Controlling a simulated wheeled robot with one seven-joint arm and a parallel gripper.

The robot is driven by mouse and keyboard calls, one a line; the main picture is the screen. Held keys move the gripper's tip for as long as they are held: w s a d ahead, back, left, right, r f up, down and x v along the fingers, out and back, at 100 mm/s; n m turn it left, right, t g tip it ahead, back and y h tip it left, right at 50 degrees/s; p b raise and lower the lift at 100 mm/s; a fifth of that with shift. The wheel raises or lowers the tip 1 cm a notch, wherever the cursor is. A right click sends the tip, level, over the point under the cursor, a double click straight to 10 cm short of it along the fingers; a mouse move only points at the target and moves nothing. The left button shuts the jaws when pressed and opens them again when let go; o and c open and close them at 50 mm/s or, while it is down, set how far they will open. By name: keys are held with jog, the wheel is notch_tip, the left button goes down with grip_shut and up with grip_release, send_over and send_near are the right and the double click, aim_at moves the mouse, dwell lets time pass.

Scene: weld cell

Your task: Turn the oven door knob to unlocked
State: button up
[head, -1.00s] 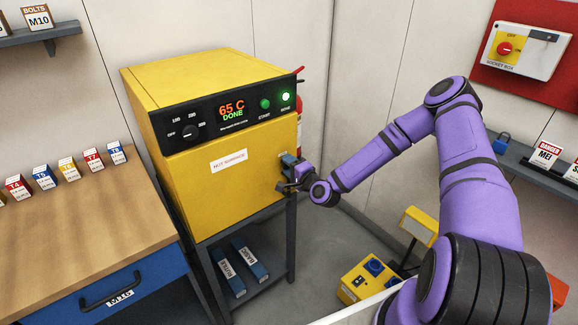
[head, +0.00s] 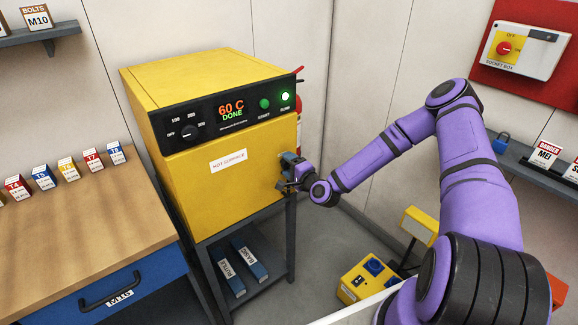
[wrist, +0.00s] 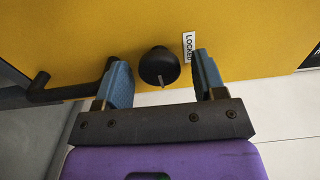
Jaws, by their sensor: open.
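The yellow oven (head: 215,185) stands on a dark stand, its display reading 60 C DONE with a green lamp lit. In the wrist view, the round black door knob (wrist: 158,66) stands out from the yellow door (wrist: 90,20), beside a white LOCKED label (wrist: 187,46). My gripper (wrist: 162,62) is open, with one blue finger on each side of the knob and a gap to both. In the head view, my gripper (head: 287,168) is at the right edge of the oven door and hides the knob.
A black bar-like handle (wrist: 42,93) sits left of the fingers in the wrist view. A HOT SURFACE label (head: 228,162) is on the door. A wooden bench (head: 90,220) stands left of the oven. A yellow box (head: 366,282) is on the floor at right.

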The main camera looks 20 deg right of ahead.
jog(key=shift+s, duration=0.1)
jog(key=v, duration=1)
jog(key=shift+s, duration=0.3)
